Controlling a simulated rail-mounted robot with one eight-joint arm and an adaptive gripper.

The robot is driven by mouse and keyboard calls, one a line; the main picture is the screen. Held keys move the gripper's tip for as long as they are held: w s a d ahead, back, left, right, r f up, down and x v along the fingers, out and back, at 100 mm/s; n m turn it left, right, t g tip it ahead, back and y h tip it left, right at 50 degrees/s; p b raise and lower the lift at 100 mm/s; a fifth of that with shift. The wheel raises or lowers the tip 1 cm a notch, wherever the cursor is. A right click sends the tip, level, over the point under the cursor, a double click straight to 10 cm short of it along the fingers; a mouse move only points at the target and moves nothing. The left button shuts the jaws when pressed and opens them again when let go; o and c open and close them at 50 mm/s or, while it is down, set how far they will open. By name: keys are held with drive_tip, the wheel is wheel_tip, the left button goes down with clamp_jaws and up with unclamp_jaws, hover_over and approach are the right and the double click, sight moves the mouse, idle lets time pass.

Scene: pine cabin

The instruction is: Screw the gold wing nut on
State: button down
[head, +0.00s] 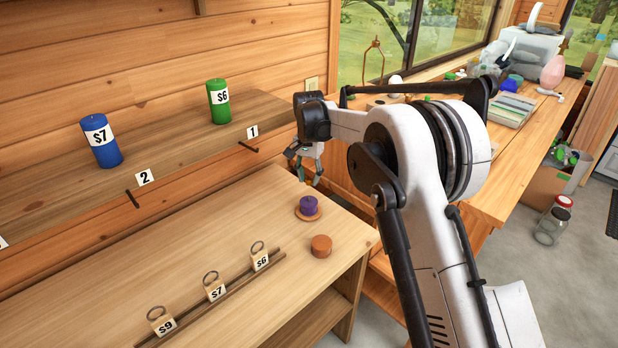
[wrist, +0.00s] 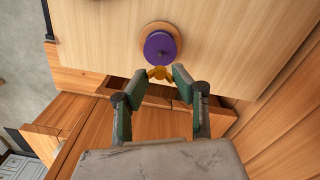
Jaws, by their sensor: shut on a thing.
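The gold wing nut (wrist: 160,73) is between my fingertips in the wrist view. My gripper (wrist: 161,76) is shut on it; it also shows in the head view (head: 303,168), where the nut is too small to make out. A purple round piece (wrist: 159,47) with a small stud at its top sits on a round wooden base (wrist: 148,29). The purple piece (head: 308,203) and base (head: 300,216) stand on the lower bench in the head view. My gripper is above and behind them there, and the nut appears apart from the stud.
An orange-brown round block (head: 321,246) sits in front of the base on the bench (head: 225,235). Tagged blocks with rings (head: 214,288) line a rail. A blue candle (head: 101,142) and green candle (head: 218,102) stand on the upper shelf. A cluttered counter is at right.

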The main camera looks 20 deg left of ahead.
drive_tip(key=shift+f+b, duration=1.75)
drive_tip(key=shift+f, duration=0.5)
drive_tip(key=shift+f+b, duration=1.1)
drive_tip(key=shift+b, duration=0.1)
